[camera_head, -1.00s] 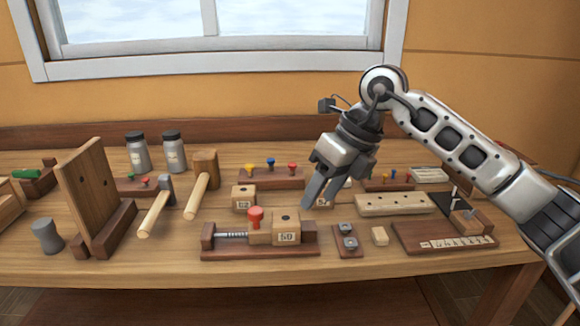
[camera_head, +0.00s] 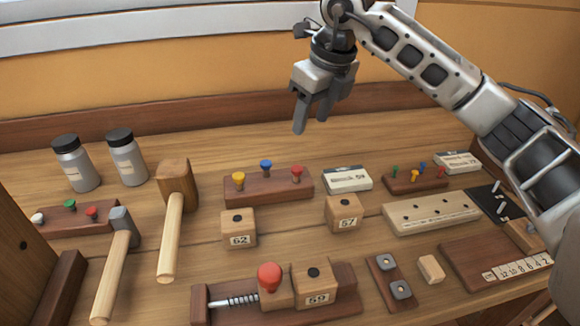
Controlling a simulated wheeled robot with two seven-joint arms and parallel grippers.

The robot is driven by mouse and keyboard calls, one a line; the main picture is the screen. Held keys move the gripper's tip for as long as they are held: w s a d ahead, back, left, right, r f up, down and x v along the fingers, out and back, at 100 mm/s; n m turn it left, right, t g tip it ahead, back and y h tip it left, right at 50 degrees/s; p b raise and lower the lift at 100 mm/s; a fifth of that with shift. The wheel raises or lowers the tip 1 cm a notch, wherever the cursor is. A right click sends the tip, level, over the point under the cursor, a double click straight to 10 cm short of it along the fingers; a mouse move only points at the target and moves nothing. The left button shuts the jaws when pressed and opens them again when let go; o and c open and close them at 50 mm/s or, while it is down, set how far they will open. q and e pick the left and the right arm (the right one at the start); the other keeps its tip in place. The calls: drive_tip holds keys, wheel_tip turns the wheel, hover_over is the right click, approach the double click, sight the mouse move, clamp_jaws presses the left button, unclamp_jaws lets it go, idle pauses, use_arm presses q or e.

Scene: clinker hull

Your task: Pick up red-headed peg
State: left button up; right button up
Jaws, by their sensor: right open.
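A red-headed peg (camera_head: 297,174) stands in the right end of a wooden rack (camera_head: 266,190), beside a blue-headed peg (camera_head: 266,167) and a yellow-headed peg (camera_head: 239,181). Another small red-headed peg (camera_head: 92,213) is in the rack at the left, and a small one (camera_head: 440,172) is in the rack at the right. My right gripper (camera_head: 311,120) is open and empty, pointing down above and behind the middle rack, apart from the pegs. My left gripper is not in view.
Blocks 62 (camera_head: 239,232) and 67 (camera_head: 343,216) stand in front of the middle rack. A vise (camera_head: 219,314) with a red knob (camera_head: 270,277) holds block 59 (camera_head: 315,288). Mallets (camera_head: 173,220) and jars (camera_head: 127,158) are at left. A white box (camera_head: 347,180) stands right of the rack.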

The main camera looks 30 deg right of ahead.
approach(297, 168)
drive_tip(key=x, duration=0.5)
drive_tip(key=shift+w+d, duration=0.3)
drive_tip(key=shift+w, duration=0.05)
drive_tip(key=x, duration=0.1)
drive_tip(key=p+x, duration=0.1)
drive_tip(key=x, duration=0.2)
drive_tip(key=shift+s+a+f+p, duration=0.1)
drive_tip(key=shift+s+a+p, duration=0.15)
drive_tip(key=shift+s+p, duration=0.1)
drive_tip(key=shift+w+a+f, duration=0.1)
drive_tip(key=shift+w+f, duration=0.1)
drive_tip(key=shift+f, duration=0.35)
drive_tip(key=c, duration=1.1)
